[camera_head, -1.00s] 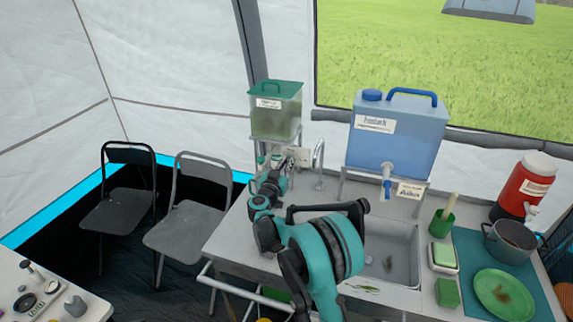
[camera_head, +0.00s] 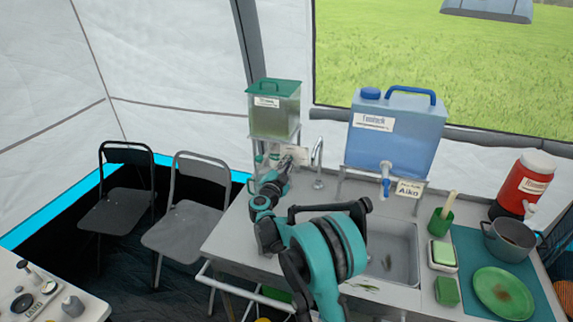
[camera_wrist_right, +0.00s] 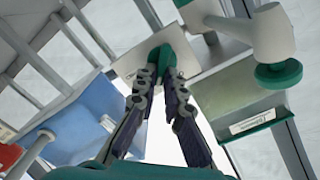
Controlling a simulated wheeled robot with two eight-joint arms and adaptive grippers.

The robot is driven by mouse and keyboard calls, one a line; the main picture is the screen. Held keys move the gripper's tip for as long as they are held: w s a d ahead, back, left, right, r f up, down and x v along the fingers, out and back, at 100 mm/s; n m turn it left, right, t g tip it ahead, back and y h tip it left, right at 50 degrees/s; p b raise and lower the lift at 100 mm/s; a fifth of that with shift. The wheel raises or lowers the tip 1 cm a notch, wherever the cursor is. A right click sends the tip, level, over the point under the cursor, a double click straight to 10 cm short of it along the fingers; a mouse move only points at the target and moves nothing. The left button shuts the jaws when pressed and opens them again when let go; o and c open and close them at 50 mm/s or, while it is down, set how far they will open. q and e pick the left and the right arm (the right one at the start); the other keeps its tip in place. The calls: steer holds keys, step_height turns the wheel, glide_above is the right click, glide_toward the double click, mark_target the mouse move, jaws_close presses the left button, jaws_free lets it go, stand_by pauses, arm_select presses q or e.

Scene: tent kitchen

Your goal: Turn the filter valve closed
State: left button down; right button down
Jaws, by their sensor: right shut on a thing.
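The water filter tank (camera_head: 274,117), clear with a green lid, stands on a stand at the back of the counter. It also shows in the right wrist view (camera_wrist_right: 247,98). My right gripper (camera_head: 290,158) is just below and in front of this tank. In the right wrist view its two dark fingers (camera_wrist_right: 161,68) close in on a small green piece (camera_wrist_right: 166,50), which looks like the filter valve's handle. A pale card lies behind it. The fingers hide much of the valve, so its angle is unclear. My left gripper is out of view.
A grey faucet (camera_head: 318,165) stands close right of my right gripper. A blue water tank (camera_head: 395,140) with a tap stands farther right, behind the sink (camera_head: 392,255). Two folding chairs are at the left. A red dispenser (camera_head: 522,188) is at the far right.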

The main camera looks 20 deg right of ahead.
steer(key=shift+s+d+f+m+b, duration=0.1)
steer(key=shift+f+m, duration=0.05)
steer(key=shift+m, duration=1.4)
steer(key=shift+w+f+m+b, duration=0.1)
steer(key=shift+f+m+b, duration=0.1)
steer(key=shift+m, duration=1.3)
steer(key=shift+s+d+f+m+b, duration=0.1)
steer(key=shift+f+m, duration=0.05)
steer(key=shift+m, duration=1.4)
steer(key=c, duration=1.6)
jaws_free()
steer(key=v, duration=1.2)
